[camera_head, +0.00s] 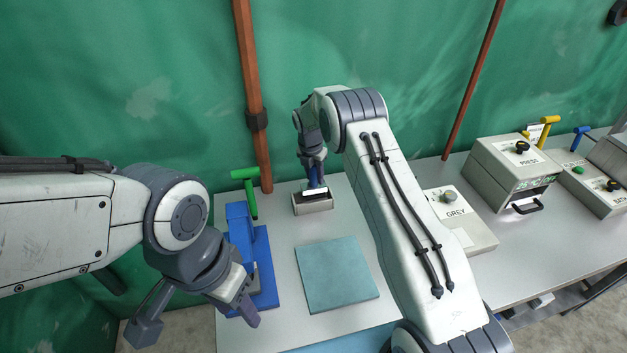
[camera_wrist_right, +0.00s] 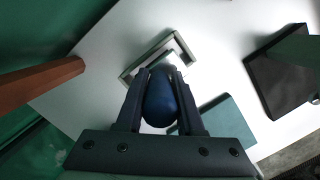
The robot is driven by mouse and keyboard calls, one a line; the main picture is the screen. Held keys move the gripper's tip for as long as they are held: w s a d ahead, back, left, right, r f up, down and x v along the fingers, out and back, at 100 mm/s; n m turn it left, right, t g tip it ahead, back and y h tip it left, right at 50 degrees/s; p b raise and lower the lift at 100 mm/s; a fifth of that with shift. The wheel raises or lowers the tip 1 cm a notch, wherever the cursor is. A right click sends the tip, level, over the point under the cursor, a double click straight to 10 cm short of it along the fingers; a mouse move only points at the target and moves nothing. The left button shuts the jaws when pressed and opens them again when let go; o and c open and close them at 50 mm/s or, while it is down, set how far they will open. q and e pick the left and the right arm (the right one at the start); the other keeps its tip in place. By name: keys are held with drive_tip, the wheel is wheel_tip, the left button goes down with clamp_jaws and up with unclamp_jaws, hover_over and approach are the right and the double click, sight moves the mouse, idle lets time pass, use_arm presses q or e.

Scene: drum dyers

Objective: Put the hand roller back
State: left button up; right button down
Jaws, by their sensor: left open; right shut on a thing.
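The hand roller has a blue handle, which shows in the head view (camera_head: 314,178) and the right wrist view (camera_wrist_right: 160,98). My right gripper (camera_head: 315,172) is shut on this handle, pointing down over a small grey open-topped tray (camera_head: 312,206). The tray also shows in the wrist view (camera_wrist_right: 133,73), beyond the fingers. A pale part under the handle is at the tray's opening; I cannot tell whether it rests on the tray's floor. My left gripper (camera_head: 245,308) is open and empty, low in front of the blue stand.
A blue stand (camera_head: 238,230) with a green lever (camera_head: 247,188) is left of the tray. A flat teal sheet (camera_head: 337,275) lies on the white table (camera_head: 280,240) in front. A GREY-labelled box (camera_head: 470,232) and PRESS machine (camera_head: 515,168) are at right. A brown post (camera_head: 252,100) stands behind.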

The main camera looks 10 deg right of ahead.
sight(313, 185)
drive_tip(key=shift+w+a+f, duration=0.15)
drive_tip(key=shift+w+a, duration=0.05)
drive_tip(key=shift+f, duration=0.2)
wheel_tip(313, 185, down, 3)
drive_tip(key=shift+f+p, duration=0.1)
drive_tip(key=shift+p, duration=1.15)
drive_tip(key=shift+f, duration=0.2)
drive_tip(key=shift+f, duration=0.1)
drive_tip(key=shift+f, duration=0.15)
drive_tip(key=c, duration=0.5)
unclamp_jaws()
drive_tip(key=shift+c, duration=0.2)
